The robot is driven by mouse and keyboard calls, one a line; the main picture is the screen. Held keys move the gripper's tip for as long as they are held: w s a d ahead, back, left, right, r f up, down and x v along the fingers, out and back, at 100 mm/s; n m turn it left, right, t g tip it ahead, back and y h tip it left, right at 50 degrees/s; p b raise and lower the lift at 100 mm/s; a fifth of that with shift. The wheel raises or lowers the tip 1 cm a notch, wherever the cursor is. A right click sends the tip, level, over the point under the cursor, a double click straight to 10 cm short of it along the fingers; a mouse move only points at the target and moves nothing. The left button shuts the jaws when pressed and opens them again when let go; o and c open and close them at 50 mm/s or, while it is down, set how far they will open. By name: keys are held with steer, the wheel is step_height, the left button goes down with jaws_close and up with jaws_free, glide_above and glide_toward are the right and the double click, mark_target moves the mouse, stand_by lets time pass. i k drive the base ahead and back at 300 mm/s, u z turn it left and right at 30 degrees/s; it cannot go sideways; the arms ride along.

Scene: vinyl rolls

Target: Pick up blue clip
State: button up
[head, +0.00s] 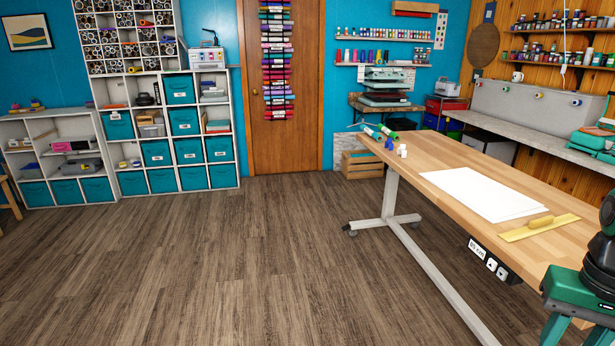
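A small blue object (389,144), possibly the blue clip, lies near the far left end of the wooden worktable (545,245). It is too small to make out its shape. It is beside small white pieces (402,151) and near rolls with teal and green ends (379,132). My green gripper (577,335) is at the lower right, by the table's near right part, far from the blue object. Its two fingers point down and stand apart, with nothing seen between them. The bottom edge of the picture cuts off the fingertips.
Small coloured round pieces (539,95) sit on a grey panel (520,108) behind. The wooden floor (220,270) left of the table is clear. Shelves with teal bins (156,153) line the wall.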

mark_target(389, 143)
steer(key=u, duration=0.45)
steer(key=i, duration=2.35)
steer(key=z, duration=0.7)
steer(key=i, duration=1.05)
steer(key=z, duration=1)
steer(key=i, duration=0.45)
steer(key=z, duration=0.15)
